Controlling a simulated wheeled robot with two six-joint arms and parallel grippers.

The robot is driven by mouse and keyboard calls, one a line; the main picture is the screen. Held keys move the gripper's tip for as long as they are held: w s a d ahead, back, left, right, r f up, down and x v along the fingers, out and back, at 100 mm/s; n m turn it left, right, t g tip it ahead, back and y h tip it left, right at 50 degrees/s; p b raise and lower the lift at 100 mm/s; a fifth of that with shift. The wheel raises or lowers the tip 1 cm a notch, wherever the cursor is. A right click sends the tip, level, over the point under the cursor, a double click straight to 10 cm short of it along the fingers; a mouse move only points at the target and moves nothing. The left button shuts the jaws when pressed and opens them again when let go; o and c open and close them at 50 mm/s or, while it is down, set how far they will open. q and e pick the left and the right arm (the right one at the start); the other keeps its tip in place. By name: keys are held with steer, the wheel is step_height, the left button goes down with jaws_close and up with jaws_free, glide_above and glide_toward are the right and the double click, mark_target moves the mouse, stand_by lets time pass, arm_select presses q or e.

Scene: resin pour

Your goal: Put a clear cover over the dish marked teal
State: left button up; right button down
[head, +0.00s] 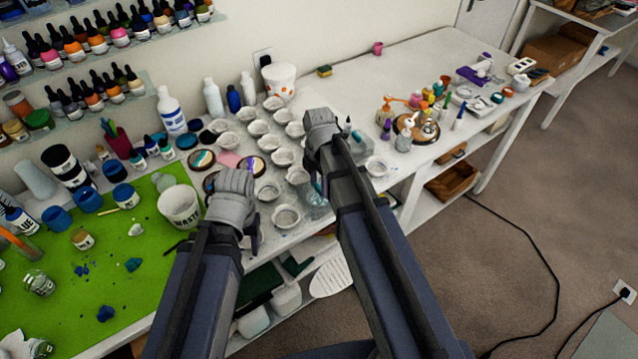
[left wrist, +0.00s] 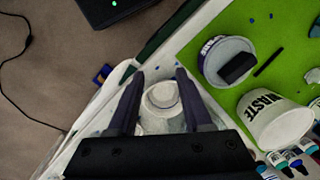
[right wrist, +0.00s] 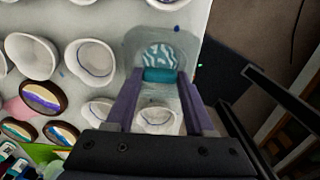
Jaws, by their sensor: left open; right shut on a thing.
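My right gripper (right wrist: 160,95) is shut on a teal grip (right wrist: 160,75) at the edge of a clear, square, round-cornered cover (right wrist: 138,48). A teal-and-white wavy patch shows at its middle. In the head view the clear piece (head: 316,206) hangs below my right gripper (head: 322,185), by the table's front edge. A white dish (right wrist: 157,117) shows below the fingers. My left gripper (left wrist: 160,85) is open, with a white round dish (left wrist: 162,97) seen between its fingers, not gripped. In the head view it is left of the right one. I cannot read which dish is marked teal.
Several white dishes (head: 258,127) stand in rows behind. Round dark-rimmed coasters (head: 252,166) lie left of them. A WASTE cup (head: 180,206) stands on the green mat (head: 60,300). The table right of the rows has bare room (head: 345,95).

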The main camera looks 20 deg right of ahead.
steer(key=shift+c, duration=0.9)
jaws_free()
arm_select(q)
steer(key=shift+r, duration=0.1)
arm_select(e)
step_height(320, 180, up, 8)
steer(key=p, duration=0.8)
arm_select(q)
step_height(320, 180, up, 8)
steer(key=shift+f, duration=0.2)
arm_select(e)
steer(key=shift+f, duration=0.1)
steer(key=shift+s+a+f, duration=0.1)
arm_select(q)
step_height(320, 180, down, 6)
steer(key=b, duration=0.6)
steer(key=shift+r, duration=0.15)
arm_select(e)
steer(key=s+a+f+m, duration=0.2)
steer(key=s+a+m, duration=0.3)
steer(key=s+m, duration=0.2)
steer(key=s+a+f+m+h, duration=0.1)
steer(key=s+a+f+m, duration=0.2)
steer(key=m, duration=0.8)
steer(key=s+a, duration=0.2)
steer(key=s, duration=0.2)
steer(key=shift+a+f, duration=0.15)
steer(key=shift+f, duration=0.05)
